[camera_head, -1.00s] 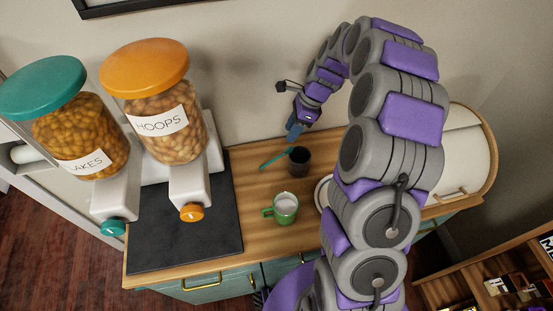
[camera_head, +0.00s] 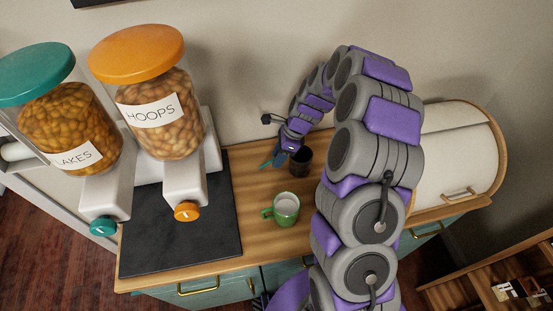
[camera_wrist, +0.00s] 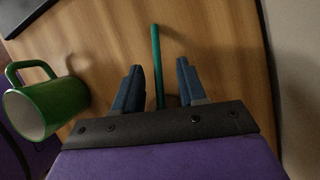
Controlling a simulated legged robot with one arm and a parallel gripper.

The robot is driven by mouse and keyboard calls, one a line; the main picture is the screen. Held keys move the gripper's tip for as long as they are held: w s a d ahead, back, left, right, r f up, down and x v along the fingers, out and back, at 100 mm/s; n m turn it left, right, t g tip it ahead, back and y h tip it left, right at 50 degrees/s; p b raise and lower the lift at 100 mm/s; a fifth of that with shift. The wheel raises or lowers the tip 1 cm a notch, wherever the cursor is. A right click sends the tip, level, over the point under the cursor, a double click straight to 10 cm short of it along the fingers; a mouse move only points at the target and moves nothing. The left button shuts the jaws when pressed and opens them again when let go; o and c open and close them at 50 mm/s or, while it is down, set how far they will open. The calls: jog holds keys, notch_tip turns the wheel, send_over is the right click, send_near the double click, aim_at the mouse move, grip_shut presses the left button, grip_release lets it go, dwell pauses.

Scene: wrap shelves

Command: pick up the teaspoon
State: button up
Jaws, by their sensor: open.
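The teaspoon shows as a thin teal handle (camera_wrist: 156,55) in the wrist view, running between my two open fingers. In the head view only a short teal piece (camera_head: 266,164) shows to the left of my fingertips; the rest is hidden by my gripper. My gripper (camera_head: 281,157) is low over the back of the counter, and in the wrist view (camera_wrist: 158,85) its fingers stand apart on either side of the handle.
A green mug (camera_head: 285,209) stands in front of my gripper and at left in the wrist view (camera_wrist: 45,107). A white bread box (camera_head: 455,165) is at right.

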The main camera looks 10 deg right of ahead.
grip_shut()
dwell(0.3)
jog(key=shift+r, duration=0.1)
